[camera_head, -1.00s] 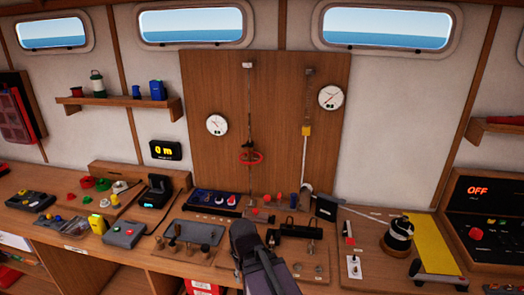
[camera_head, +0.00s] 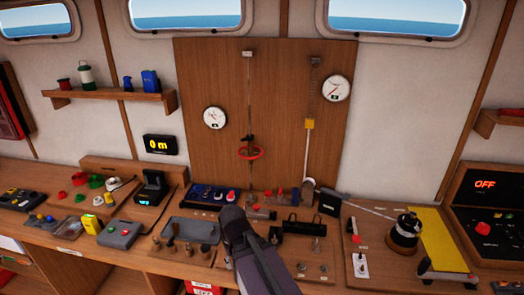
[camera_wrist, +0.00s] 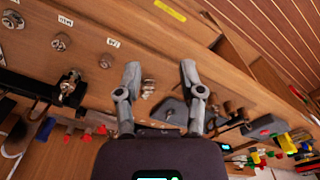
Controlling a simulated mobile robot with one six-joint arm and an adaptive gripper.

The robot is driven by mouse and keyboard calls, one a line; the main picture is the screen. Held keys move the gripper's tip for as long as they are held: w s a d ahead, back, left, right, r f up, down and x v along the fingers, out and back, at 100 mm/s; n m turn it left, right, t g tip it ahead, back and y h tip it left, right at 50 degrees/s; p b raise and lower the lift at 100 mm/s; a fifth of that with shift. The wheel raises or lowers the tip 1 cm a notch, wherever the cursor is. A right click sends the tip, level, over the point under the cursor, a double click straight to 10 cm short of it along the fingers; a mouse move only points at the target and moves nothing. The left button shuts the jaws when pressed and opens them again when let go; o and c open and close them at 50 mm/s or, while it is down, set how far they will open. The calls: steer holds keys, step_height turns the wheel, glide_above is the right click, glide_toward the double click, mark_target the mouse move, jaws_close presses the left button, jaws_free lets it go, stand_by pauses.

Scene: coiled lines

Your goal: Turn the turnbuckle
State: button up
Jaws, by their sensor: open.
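The turnbuckle appears to be the part with a red ring handle (camera_head: 250,153) on a thin vertical line in front of the wooden back panel (camera_head: 220,75). My gripper (camera_wrist: 160,68) is open and empty in the wrist view, its two fingers spread above the bench top. In the head view my arm comes up from the bottom middle, below the red ring and well apart from it. The fingertips cannot be made out there. The red ring is not recognisable in the wrist view.
Two white dials (camera_head: 214,117) (camera_head: 336,88) hang on the panel. A second line with a yellow block (camera_head: 309,123) runs at right. The bench below is crowded: a grey tray (camera_head: 190,230), a black winch drum (camera_head: 405,230) and small controls. Space before the panel is clear.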

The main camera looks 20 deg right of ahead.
steer(key=w+d+r+m+t+y+b, duration=0.1)
steer(key=w+d+m+t+y+b, duration=0.3)
steer(key=w, duration=0.7)
steer(key=w+d+m+t+y+b, duration=0.15)
steer(key=w+d+y, duration=0.4)
steer(key=w, duration=0.55)
steer(key=w+d+r+m+t+y+b, duration=0.1)
steer(key=w+d+r+m+t, duration=0.1)
steer(key=d, duration=0.7)
steer(key=w+d+r+m+t+y+b, duration=0.1)
steer(key=w+d+r+t, duration=0.3)
steer(key=d, duration=0.5)
steer(key=w+d+r+m+t+y+b, duration=0.1)
steer(key=w+d+r+m+t+b, duration=0.1)
steer(key=d, duration=0.6)
steer(key=shift+w+d+r+m+t, duration=0.45)
steer(key=shift+w+r+m, duration=0.25)
steer(key=shift+w, duration=0.2)
steer(key=shift+a, duration=0.15)
steer(key=x, duration=1.3)
steer(key=shift+w+a+p, duration=0.2)
steer(key=shift+w+p, duration=0.1)
steer(key=shift+p, duration=0.1)
